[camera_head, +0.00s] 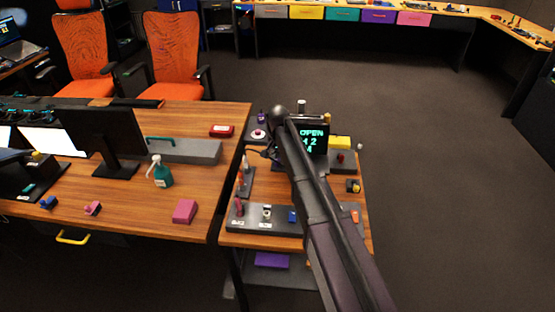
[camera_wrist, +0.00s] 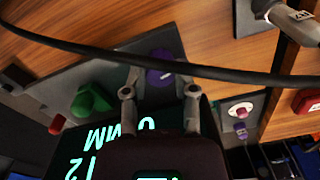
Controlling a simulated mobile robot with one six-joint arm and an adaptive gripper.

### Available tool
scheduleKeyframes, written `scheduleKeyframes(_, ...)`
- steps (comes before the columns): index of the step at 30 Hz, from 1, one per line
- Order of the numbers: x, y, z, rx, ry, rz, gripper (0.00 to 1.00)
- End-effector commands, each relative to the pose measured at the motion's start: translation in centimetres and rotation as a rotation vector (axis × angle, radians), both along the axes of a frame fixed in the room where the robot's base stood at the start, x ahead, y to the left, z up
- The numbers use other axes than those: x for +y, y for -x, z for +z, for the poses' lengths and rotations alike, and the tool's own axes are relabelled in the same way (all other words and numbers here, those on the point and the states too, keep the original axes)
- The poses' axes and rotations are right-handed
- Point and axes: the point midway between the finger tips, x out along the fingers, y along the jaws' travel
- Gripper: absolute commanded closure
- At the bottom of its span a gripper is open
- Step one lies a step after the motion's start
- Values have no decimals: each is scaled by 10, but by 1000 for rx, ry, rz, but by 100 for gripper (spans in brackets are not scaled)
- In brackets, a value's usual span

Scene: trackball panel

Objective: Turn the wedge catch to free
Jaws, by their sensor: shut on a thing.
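In the wrist view a purple knob (camera_wrist: 160,68) stands on a dark grey plate (camera_wrist: 190,45). My gripper (camera_wrist: 161,80) has one finger on each side of it and is shut on it. A green knob (camera_wrist: 92,100) stands on a dark plate beside it, to the left. I cannot tell from a label which part is the wedge catch. In the head view my arm covers the gripper and the knob.
A black cable (camera_wrist: 230,73) crosses the wrist view. A plate with a pale disc (camera_wrist: 240,109) lies to the right. In the head view, a front panel (camera_head: 266,220) with several controls, a yellow block (camera_head: 340,142) and a desk monitor (camera_head: 104,136) stand around. Open floor lies to the right.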

Motion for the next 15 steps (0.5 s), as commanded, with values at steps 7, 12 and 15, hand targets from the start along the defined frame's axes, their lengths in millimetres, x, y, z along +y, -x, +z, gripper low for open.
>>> scheduleKeyframes(7,-1,1,0,1,1,226,100)
scheduleKeyframes(12,-1,1,0,1,1,387,100)
scheduleKeyframes(15,-1,1,0,1,1,482,100)
